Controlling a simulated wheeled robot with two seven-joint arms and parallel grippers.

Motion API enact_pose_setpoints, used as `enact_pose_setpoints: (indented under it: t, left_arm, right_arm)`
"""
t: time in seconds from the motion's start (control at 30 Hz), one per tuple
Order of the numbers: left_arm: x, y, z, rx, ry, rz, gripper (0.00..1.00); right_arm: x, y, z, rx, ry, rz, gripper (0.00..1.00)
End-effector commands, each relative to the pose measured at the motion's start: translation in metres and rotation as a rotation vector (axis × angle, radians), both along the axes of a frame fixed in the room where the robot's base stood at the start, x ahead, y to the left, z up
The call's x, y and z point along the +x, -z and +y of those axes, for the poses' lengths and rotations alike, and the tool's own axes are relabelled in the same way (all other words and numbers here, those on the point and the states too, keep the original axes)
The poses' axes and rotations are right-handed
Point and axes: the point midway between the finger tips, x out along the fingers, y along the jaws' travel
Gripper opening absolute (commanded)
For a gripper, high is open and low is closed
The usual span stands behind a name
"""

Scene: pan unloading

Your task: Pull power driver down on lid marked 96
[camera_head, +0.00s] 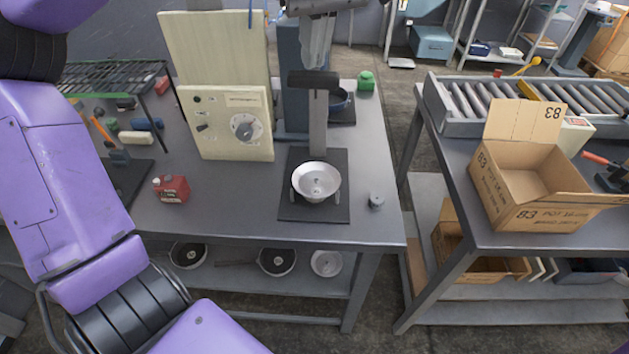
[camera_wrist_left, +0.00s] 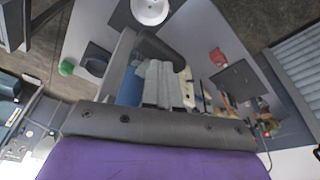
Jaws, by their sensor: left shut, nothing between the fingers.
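A round silver-white pan or lid (camera_head: 316,184) lies on a black square mat (camera_head: 331,211) on the workbench; no 96 can be read on it. It also shows at the top of the left wrist view (camera_wrist_left: 150,9). Above it stands a grey upright bar with a black crosspiece (camera_head: 314,80), which looks like the power driver and its handle. My left gripper (camera_head: 317,62) is shut and empty, just above the crosspiece. In the left wrist view its pale fingers (camera_wrist_left: 165,84) lie close to the black handle (camera_wrist_left: 161,48); contact cannot be told.
A cream control box (camera_head: 226,140) with a dial stands left of the driver. A red object (camera_head: 172,189) and a small grey part (camera_head: 376,200) are on the bench (camera_head: 250,222). Pans lie on the shelf below. A cardboard box (camera_head: 518,216) is on the right table.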

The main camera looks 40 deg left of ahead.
Motion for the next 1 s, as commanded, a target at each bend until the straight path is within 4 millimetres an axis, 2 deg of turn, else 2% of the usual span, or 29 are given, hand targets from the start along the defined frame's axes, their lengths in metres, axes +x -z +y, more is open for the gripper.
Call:
enact_pose_setpoints:
  t: [1.0]
  left_arm:
    - [0.000,0.054,0.000,0.000,0.002,0.002,0.00]
  right_arm:
    - [0.000,0.033,0.000,0.000,0.000,0.000,0.32]
